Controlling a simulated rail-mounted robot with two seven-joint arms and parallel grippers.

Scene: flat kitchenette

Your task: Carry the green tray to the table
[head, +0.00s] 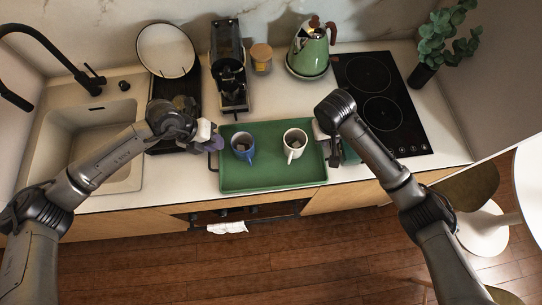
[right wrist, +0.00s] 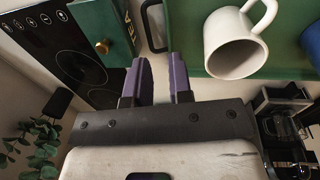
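The green tray (head: 272,182) lies on the counter near its front edge. It carries a blue mug (head: 243,147) and a white mug (head: 294,143). My left gripper (head: 212,143) is beside the tray's left handle (head: 213,161); its finger gap is unclear. My right gripper is at the tray's right side, mostly hidden under its wrist in the head view. In the right wrist view its purple fingers (right wrist: 160,68) are apart, with the dark right handle (right wrist: 152,28) just ahead of the gap. The tray (right wrist: 192,50) and white mug (right wrist: 235,45) also show there. The white table (head: 531,170) is at the right edge.
A green box (right wrist: 103,32) stands close to the right gripper, beside the black hob (head: 384,100). The coffee machine (head: 229,65), jar (head: 261,57) and green kettle (head: 309,52) stand behind the tray. The sink (head: 85,150) is left. A white chair (head: 482,230) stands near the table.

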